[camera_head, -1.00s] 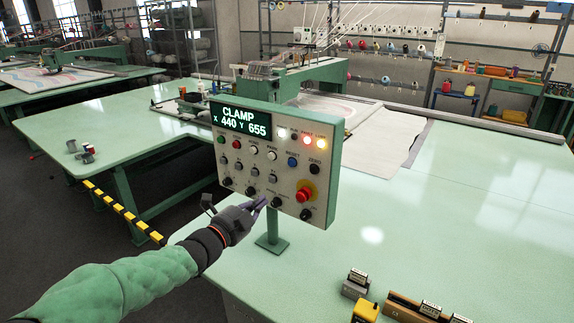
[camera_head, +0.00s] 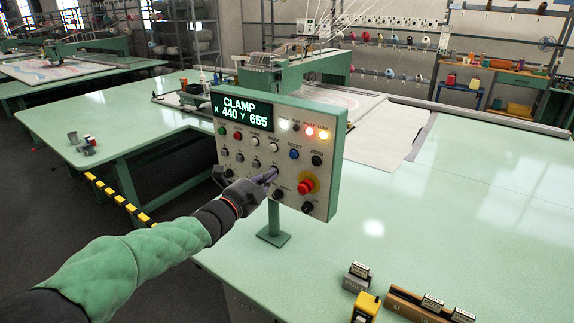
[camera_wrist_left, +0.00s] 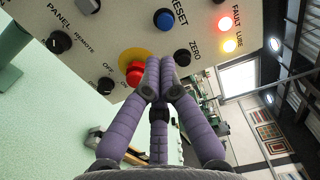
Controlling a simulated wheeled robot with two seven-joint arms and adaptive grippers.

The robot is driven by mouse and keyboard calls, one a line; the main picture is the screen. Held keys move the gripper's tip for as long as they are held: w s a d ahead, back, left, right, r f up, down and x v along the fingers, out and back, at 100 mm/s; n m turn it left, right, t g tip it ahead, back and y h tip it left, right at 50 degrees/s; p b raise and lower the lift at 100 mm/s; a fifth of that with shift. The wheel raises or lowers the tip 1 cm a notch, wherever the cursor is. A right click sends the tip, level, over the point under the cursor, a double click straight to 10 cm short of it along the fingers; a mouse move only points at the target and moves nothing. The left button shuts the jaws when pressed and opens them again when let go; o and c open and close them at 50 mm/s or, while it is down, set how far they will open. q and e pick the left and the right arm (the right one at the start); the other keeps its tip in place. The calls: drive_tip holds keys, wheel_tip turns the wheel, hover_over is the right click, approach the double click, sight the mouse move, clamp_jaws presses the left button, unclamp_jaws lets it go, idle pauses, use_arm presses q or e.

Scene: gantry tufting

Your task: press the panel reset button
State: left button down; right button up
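The control panel (camera_head: 325,192) stands on a short green post, its display reading CLAMP, X 440 Y 655. The blue reset button (camera_head: 294,154) is on its right half, left of the black ZERO button. My left gripper (camera_head: 272,175) is in front of the panel, its fingertips below and left of the blue button. In the left wrist view, the purple fingers (camera_wrist_left: 160,66) are closed together with nothing between them. They point at the panel beneath the blue reset button (camera_wrist_left: 164,18), apart from it in the picture. Contact with the panel cannot be told. My right gripper is not in view.
A red emergency stop knob (camera_head: 307,186) sits just right of my fingers, and also shows close beside them in the wrist view (camera_wrist_left: 134,74). Red FAULT (camera_head: 309,132) and yellow LUBE (camera_head: 323,134) lamps are lit. The green table (camera_head: 400,235) right of the panel is mostly clear.

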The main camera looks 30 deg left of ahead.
sight(293, 158)
use_arm(q)
drive_tip(key=shift+w+d+r+b, duration=0.15)
drive_tip(key=shift+w+b, duration=0.2)
drive_tip(key=shift+w, duration=1.9)
drive_tip(key=shift+w+d+f+b, duration=0.1)
drive_tip(key=shift+w+b, duration=0.2)
drive_tip(key=shift+w, duration=1.95)
drive_tip(key=shift+w, duration=0.1)
